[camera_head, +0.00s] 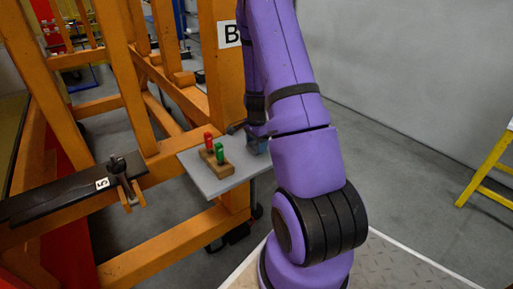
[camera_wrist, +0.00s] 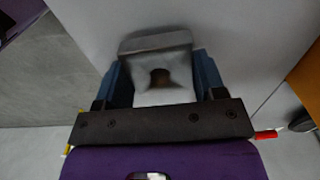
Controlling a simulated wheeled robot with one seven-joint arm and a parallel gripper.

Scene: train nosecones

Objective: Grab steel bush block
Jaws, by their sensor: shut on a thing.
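In the wrist view, the steel bush block (camera_wrist: 158,42) is a grey metal block with a dark round hole in its near face. It sits between the two blue fingers of my gripper (camera_wrist: 162,80), which is shut on it. The light grey shelf plate shows behind the block; I cannot tell whether the block touches it. In the head view, my gripper (camera_head: 257,142) is at the right part of the grey shelf plate (camera_head: 207,184), partly hidden by my purple arm. The block itself cannot be made out there.
A wooden holder (camera_head: 215,163) with a red-topped piece (camera_head: 208,142) and a green-topped piece (camera_head: 219,154) stands on the plate, left of my gripper. An orange frame (camera_head: 222,75) rises behind the plate. A dark clamp (camera_head: 123,175) is at the left.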

